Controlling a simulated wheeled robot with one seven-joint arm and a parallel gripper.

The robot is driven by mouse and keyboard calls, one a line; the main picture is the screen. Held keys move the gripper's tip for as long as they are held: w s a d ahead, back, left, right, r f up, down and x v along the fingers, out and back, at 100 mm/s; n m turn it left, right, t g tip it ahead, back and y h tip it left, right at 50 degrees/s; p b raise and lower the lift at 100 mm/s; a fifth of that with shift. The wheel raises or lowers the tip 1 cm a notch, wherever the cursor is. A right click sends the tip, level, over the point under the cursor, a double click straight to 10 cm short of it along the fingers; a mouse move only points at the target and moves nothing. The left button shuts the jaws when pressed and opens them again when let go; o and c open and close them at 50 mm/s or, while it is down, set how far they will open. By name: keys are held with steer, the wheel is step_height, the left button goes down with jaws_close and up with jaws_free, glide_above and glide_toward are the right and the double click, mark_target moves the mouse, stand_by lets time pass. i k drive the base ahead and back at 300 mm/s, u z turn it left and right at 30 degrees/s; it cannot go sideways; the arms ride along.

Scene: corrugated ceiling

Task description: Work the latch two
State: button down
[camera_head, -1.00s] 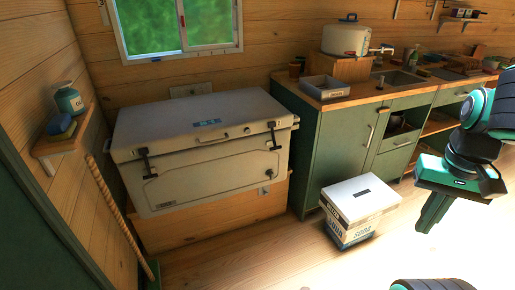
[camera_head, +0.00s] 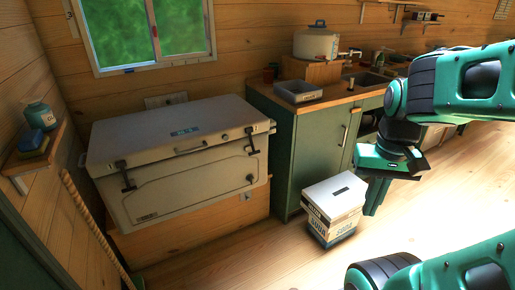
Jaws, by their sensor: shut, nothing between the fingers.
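A large beige cooler (camera_head: 180,150) stands on a wooden base against the back wall, with its lid down. It has two dark latches on its front. One latch (camera_head: 125,176) is at the left of the front, and the other latch (camera_head: 251,141) is at the right. I cannot tell how either is fastened. My gripper (camera_head: 372,208) hangs to the right of the cooler, pointing down, well apart from both latches. Its fingers look shut and hold nothing. It is just right of the soda box.
A white soda box (camera_head: 334,205) stands on the floor before the green cabinet (camera_head: 318,140). A grey tray (camera_head: 298,92) and a white pot (camera_head: 316,43) are above it. A small shelf (camera_head: 32,155) and a rope (camera_head: 90,225) are at left. Floor before the cooler is clear.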

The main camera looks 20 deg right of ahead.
mark_target(249, 130)
steer(key=u, duration=0.05)
steer(key=i, duration=1.05)
steer(key=z, duration=0.95)
